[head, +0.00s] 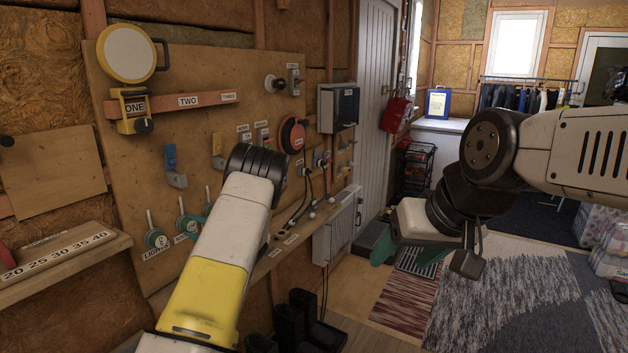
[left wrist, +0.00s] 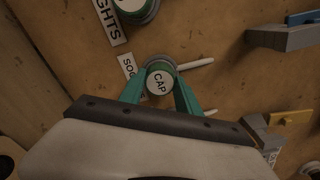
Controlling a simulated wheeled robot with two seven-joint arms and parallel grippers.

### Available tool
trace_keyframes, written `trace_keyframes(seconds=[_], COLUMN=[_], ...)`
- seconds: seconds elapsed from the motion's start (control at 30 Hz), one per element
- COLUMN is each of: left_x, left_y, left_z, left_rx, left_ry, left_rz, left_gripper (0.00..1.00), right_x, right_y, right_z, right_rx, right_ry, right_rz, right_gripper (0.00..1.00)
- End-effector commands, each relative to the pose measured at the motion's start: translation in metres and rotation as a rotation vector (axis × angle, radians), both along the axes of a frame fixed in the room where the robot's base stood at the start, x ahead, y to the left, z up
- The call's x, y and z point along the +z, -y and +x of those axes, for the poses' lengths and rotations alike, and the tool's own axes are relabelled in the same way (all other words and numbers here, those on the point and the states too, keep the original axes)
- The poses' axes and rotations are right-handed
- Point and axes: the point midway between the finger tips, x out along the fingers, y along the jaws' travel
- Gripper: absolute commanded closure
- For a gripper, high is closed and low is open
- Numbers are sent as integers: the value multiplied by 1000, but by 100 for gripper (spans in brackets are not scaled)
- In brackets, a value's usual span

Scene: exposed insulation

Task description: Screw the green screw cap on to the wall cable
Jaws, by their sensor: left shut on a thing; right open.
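The green screw cap (left wrist: 159,82), with a round white face reading "CAP", is between the teal fingers of my left gripper (left wrist: 160,92) in the left wrist view. My left gripper is shut on it. The cap covers part of a round wall fitting with a white lever (left wrist: 196,64); I cannot tell whether they touch. Dark cables (head: 305,196) hang on the board right of that forearm; which is the wall cable is unclear. My right gripper (head: 408,257) is open and empty, away from the board.
A narrow shelf (head: 65,258) juts out at left. A white heater (head: 337,225) is right of the board. Rugs (head: 515,285) cover the floor at right.

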Motion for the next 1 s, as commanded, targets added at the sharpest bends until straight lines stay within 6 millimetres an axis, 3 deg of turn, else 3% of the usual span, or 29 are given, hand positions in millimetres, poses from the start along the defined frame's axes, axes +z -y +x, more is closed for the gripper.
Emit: trace_keyframes(seconds=[0.47, 0.8, 1.0], left_x=[1, 1, 2], left_y=[-3, -4, -5], left_z=[2, 2, 2], left_rx=[0, 0, 2], left_ry=[-19, -399, -453], left_rz=[12, 238, 271], left_gripper=[100, 100, 100], right_x=[0, 0, 0], right_y=[0, 0, 0], right_z=[0, 0, 0], right_rx=[0, 0, 0], right_ry=[0, 0, 0], right_rz=[0, 0, 0], right_gripper=[35, 35, 35])
